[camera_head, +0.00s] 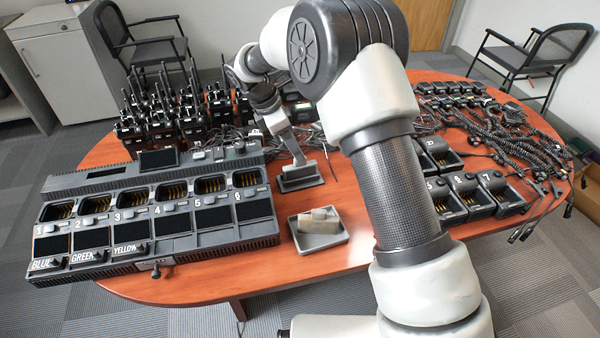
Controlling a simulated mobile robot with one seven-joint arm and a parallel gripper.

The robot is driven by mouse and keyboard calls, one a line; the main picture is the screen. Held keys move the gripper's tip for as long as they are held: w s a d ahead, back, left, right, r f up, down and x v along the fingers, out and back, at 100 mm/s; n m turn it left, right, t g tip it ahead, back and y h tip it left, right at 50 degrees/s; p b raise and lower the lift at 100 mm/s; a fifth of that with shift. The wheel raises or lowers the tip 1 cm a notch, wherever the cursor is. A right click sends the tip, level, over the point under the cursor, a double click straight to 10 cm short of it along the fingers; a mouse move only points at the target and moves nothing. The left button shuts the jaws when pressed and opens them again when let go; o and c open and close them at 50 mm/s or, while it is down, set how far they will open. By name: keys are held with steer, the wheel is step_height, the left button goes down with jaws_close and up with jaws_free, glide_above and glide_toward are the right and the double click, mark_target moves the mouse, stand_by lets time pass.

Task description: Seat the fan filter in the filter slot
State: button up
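A large grey multi-bay charger (150,205) with numbered bays 1 to 6 stands on the left of the table. A long dark recess (107,172) shows in its top at the back left; I cannot tell whether this is the filter slot. My gripper (291,150) points down at the middle of the table, right of the charger. Its fingers are small and partly merged with what is below. A flat dark grey piece (299,182) lies directly under it. I cannot tell whether they touch, or whether this piece is the fan filter.
A small grey tray (309,251) holding a pale block (320,218) sits near the front edge. Handheld radios (165,115) crowd the back left. Cables (505,135) and single chargers (470,195) fill the right. My arm hides part of the table's middle.

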mark_target(300, 169)
steer(key=b+x, duration=0.1)
steer(key=x, duration=0.4)
steer(key=shift+s+a+f, duration=0.1)
steer(key=shift+s+f, duration=0.05)
steer(key=shift+f, duration=0.05)
jaws_close()
